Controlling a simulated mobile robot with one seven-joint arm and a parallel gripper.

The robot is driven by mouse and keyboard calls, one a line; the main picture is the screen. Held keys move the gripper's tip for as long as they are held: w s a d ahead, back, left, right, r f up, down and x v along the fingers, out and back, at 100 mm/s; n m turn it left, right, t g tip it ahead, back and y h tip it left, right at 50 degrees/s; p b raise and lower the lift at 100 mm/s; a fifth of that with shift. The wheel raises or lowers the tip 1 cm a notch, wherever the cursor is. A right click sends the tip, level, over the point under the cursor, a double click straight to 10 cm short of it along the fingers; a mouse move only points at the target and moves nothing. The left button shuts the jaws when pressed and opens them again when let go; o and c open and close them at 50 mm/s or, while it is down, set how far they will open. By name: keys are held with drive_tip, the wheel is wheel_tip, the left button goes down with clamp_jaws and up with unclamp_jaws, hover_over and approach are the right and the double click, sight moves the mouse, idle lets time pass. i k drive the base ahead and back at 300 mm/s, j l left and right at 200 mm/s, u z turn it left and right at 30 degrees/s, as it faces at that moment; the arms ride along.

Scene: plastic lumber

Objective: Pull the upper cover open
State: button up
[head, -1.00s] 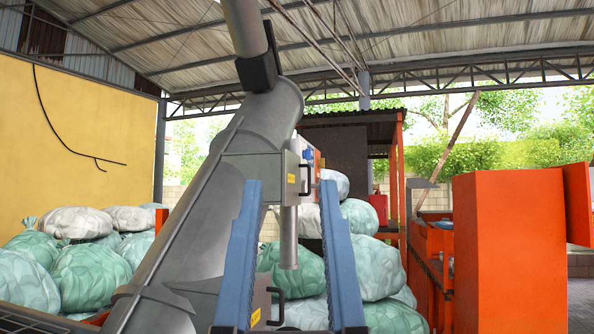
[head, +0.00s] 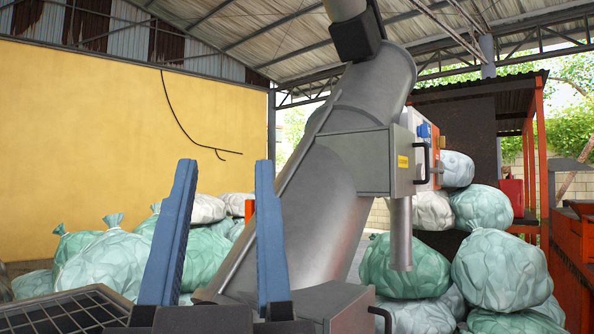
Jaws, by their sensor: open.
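The upper cover (head: 358,162) is a grey metal box lid on the side of the large slanted grey tube (head: 325,230). It looks closed, and it has a yellow label and a black handle (head: 422,163) on its right side. A lower grey box (head: 325,300) with another black handle (head: 382,318) is at the bottom, partly cut off. My gripper (head: 224,175) shows two blue fingers, upright and wide apart, with nothing between them. It is left of the upper cover and in front of the tube, and the right finger hides part of the tube.
Green and white bags (head: 500,270) are piled at the right, and more bags (head: 105,260) lie at the left. A dark grate (head: 65,312) is at the lower left. A vertical grey pipe (head: 401,235) hangs below the upper cover. An orange structure (head: 572,265) stands far right.

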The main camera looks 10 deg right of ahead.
sight(403, 181)
drive_tip(key=i+l, duration=0.15)
drive_tip(key=l, duration=0.25)
drive_tip(key=i+l+u, duration=0.15)
drive_tip(key=l, duration=0.3)
drive_tip(key=i+l, duration=0.15)
drive_tip(key=l, duration=0.3)
drive_tip(key=i+l+u, duration=0.1)
drive_tip(key=l, duration=0.35)
drive_tip(key=i+l+u, duration=0.1)
drive_tip(key=l, duration=0.35)
drive_tip(key=i, duration=0.05)
